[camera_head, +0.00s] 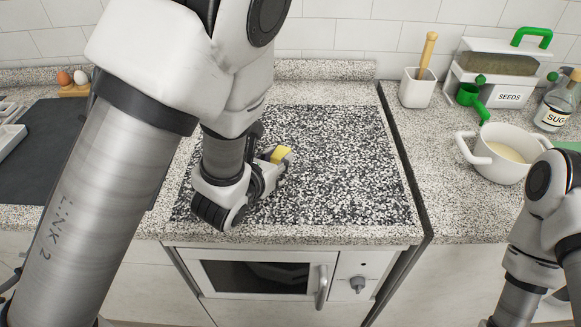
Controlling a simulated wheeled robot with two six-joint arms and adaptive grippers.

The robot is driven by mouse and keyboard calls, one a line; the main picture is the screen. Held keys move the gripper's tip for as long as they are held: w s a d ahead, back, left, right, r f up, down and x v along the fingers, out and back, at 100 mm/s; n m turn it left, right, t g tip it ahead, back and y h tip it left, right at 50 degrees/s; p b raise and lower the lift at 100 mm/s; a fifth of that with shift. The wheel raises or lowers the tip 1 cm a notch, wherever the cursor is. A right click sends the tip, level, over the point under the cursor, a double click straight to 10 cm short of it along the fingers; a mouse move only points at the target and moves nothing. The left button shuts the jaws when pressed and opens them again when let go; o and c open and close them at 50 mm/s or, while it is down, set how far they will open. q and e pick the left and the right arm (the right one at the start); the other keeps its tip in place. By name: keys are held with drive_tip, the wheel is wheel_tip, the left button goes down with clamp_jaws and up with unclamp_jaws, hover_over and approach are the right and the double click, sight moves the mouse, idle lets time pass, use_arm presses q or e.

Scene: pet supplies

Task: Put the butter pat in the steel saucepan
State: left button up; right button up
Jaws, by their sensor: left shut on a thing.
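The butter pat (281,154) is a small yellow block. My left gripper (274,165) is shut on it, over the black-and-white speckled panel (340,165) in the counter. The height of the butter above the panel is hard to judge. My left arm covers much of the left and middle of the view. No steel saucepan can be made out. Part of my right arm shows at the lower right, but its gripper is outside the picture.
A white two-handled pot (480,161) with pale contents stands on the right counter. Eggs in a wooden holder (74,90) are at the far left. The speckled panel's right side is clear.

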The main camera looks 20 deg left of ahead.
sight(289, 150)
use_arm(q)
drive_tip(key=shift+w+r+p, duration=0.2)
drive_tip(key=shift+w+p, duration=0.2)
drive_tip(key=shift+w, duration=0.2)
drive_tip(key=shift+w+r+p, duration=0.2)
drive_tip(key=shift+w+p, duration=0.15)
drive_tip(key=shift+w, duration=0.2)
drive_tip(key=x, duration=0.2)
drive_tip(key=p+x, duration=0.1)
drive_tip(key=x, duration=0.1)
drive_tip(key=shift+w+r, duration=0.25)
drive_tip(key=shift+r, duration=0.1)
drive_tip(key=shift+w+f, duration=0.2)
drive_tip(key=shift+w, duration=0.4)
wheel_tip(289, 150, down, 3)
drive_tip(key=shift+f+p, duration=0.15)
drive_tip(key=shift+p, duration=0.2)
drive_tip(key=shift+f, duration=0.15)
drive_tip(key=shift+f+b, duration=0.15)
drive_tip(key=shift+b, duration=0.2)
drive_tip(key=o, duration=0.8)
use_arm(e)
drive_tip(key=shift+s+a+r, duration=0.1)
drive_tip(key=shift+s+r, duration=0.05)
drive_tip(key=shift+r, duration=0.55)
use_arm(q)
drive_tip(key=shift+o, duration=0.2)
